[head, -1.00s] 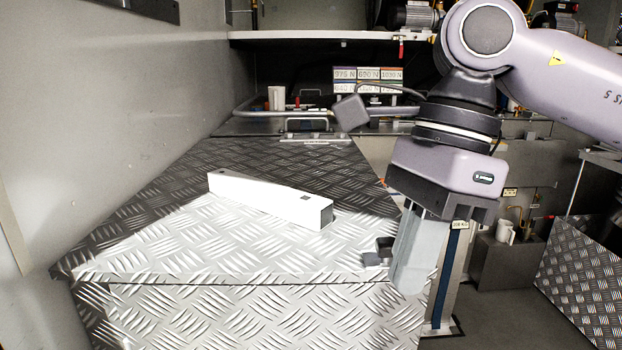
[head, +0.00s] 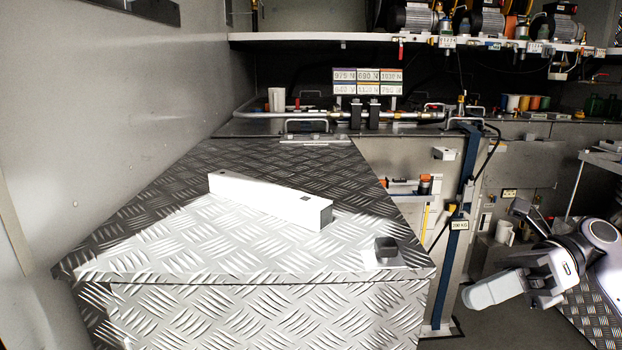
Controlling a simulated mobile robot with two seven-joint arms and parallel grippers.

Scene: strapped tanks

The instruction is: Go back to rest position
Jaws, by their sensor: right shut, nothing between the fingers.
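My right gripper (head: 480,293) is at the lower right of the head view, beyond the right edge of the metal box and lower than its top. Its pale fingers point left and are shut with nothing between them. My right arm comes in from the right edge, folded low. A long white block (head: 270,199) lies on the chequer-plate top (head: 170,245). A small black piece (head: 386,247) sits near that top's right corner, apart from my gripper. My left gripper is not in view.
A dark blue post (head: 455,245) with a label stands just left of my right gripper. A shelf (head: 330,36) with motors runs along the back. A grey wall closes the left side.

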